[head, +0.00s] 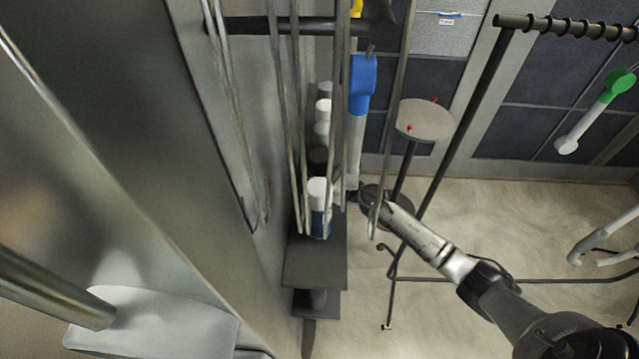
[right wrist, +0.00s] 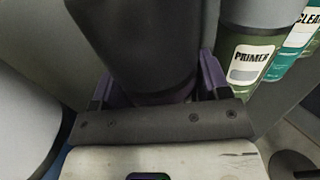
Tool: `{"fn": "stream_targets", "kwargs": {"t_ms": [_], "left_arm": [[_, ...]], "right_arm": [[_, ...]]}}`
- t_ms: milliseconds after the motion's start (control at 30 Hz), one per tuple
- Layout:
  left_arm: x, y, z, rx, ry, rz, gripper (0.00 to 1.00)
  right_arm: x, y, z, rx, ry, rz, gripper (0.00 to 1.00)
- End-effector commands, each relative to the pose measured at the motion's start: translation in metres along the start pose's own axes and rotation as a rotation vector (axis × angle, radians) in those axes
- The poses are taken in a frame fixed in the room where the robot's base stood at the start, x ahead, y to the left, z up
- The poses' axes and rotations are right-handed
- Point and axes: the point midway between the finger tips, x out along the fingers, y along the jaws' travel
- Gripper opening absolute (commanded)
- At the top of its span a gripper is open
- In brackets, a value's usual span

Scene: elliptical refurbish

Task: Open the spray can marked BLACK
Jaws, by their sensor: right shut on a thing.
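In the right wrist view a dark cylindrical can (right wrist: 135,40) stands between the purple fingers of my right gripper (right wrist: 156,80), which is shut on it. No label shows on this can, so I cannot read whether it is marked BLACK. In the head view my right gripper (head: 347,195) reaches from the right to the row of cans on a narrow shelf, partly hidden by hanging rods. A dark round top (head: 318,154) shows in that row; I cannot tell whether it is the held can. My left gripper is not in view.
Cans marked PRIMER (right wrist: 250,62) and CLEA… (right wrist: 298,42) stand close on the right. A white-topped can with a blue label (head: 319,222) stands at the front of the dark shelf (head: 312,265). A round-topped stand (head: 425,120) and a dark rack pole (head: 468,130) are near my right arm.

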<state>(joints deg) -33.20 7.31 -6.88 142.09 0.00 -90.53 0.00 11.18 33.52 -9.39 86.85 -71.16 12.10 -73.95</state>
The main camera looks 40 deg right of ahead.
Motion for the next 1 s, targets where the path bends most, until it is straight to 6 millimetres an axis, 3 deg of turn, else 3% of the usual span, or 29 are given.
{"fn": "stream_targets", "kwargs": {"t_ms": [133,467,767,1000], "left_arm": [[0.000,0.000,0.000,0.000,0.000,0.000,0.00],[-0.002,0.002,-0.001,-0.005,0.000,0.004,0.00],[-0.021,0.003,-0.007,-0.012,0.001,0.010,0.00],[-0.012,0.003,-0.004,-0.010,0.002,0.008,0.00]], "right_arm": [[0.000,0.000,0.002,0.000,-0.002,0.000,0.32],[0.000,0.000,0.006,-0.002,-0.002,0.001,0.32],[0.000,-0.001,0.046,-0.009,-0.003,0.001,0.32],[-0.033,-0.026,0.064,-0.006,0.000,-0.001,0.32]]}}
